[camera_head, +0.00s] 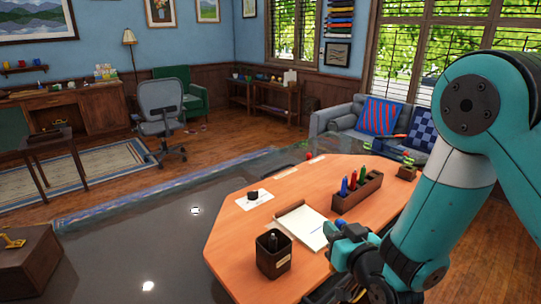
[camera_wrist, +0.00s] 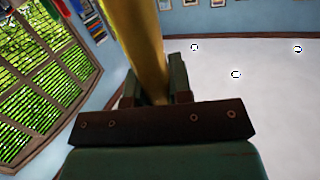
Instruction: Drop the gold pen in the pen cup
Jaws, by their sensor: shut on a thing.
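My gripper (camera_wrist: 155,92) is shut on the gold pen (camera_wrist: 140,40), a thick yellow shaft standing up between the two fingers in the wrist view. In the head view my gripper (camera_head: 345,232) is low at the right side of the orange desk, right of the pen cup. The gold pen cannot be made out there. The dark square pen cup (camera_head: 273,265) stands upright near the desk's front edge, with a dark item showing inside it. My gripper is apart from the cup.
A clipboard with paper (camera_head: 303,228) lies between the cup and a wooden organiser (camera_head: 347,204) holding blue, red and green items. A white card with a black object (camera_head: 254,198) lies farther left. The wrist view faces the ceiling (camera_wrist: 260,110) and window (camera_wrist: 40,90).

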